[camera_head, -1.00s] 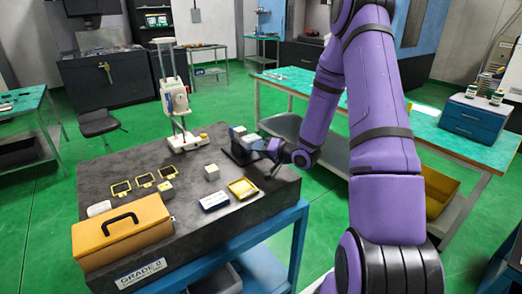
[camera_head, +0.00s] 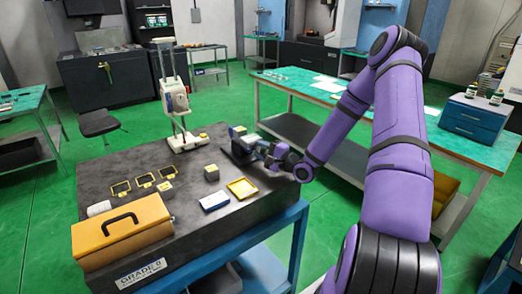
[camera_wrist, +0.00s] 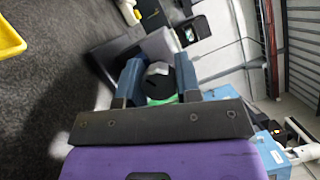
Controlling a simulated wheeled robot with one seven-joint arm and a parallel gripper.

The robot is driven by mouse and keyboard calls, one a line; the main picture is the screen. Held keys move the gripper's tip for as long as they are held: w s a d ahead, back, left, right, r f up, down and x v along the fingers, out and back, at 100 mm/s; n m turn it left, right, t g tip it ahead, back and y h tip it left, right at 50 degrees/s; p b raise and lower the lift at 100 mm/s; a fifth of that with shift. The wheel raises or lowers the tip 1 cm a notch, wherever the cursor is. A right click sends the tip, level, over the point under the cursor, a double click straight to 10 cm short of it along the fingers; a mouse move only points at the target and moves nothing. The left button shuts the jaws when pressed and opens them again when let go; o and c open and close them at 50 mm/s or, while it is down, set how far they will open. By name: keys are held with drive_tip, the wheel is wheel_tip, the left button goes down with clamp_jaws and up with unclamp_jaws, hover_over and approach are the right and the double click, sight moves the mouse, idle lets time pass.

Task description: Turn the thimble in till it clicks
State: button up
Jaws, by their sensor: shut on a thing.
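My gripper (camera_head: 268,152) is at the right edge of the dark granite table, against a small grey and blue device (camera_head: 240,143) on a dark base plate. In the wrist view my gripper (camera_wrist: 159,72) has its two blue-grey fingers on either side of a round, dark-and-white end piece with some green, which looks like the thimble (camera_wrist: 157,82). The fingers are shut on it. The rest of the device beyond the thimble is mostly hidden, and no scale marks can be read.
A yellow tray (camera_head: 242,188), a blue-and-white box (camera_head: 214,201) and a grey cube (camera_head: 211,173) lie left of my gripper. A tall white gauge stand (camera_head: 178,105) stands behind. An orange case (camera_head: 122,230) is at the front left.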

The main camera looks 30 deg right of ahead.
sight(264, 150)
drive_tip(key=m+t, duration=0.1)
drive_tip(key=m, duration=0.1)
drive_tip(key=m+h, duration=0.1)
drive_tip(key=m, duration=0.2)
drive_tip(key=shift+t, duration=0.4)
drive_tip(key=shift+m+t+h, duration=0.4)
drive_tip(key=shift+m, duration=0.95)
drive_tip(key=shift+m+t+h, duration=0.4)
drive_tip(key=shift+m, duration=1.25)
drive_tip(key=o, duration=0.9)
drive_tip(key=v, duration=0.6)
drive_tip(key=shift+r, duration=0.1)
drive_tip(key=s, duration=0.3)
drive_tip(key=s+d, duration=0.1)
drive_tip(key=s, duration=0.3)
drive_tip(key=s+d, duration=0.1)
drive_tip(key=s, duration=0.2)
drive_tip(key=shift+s+d, duration=0.1)
drive_tip(key=shift+s, duration=0.3)
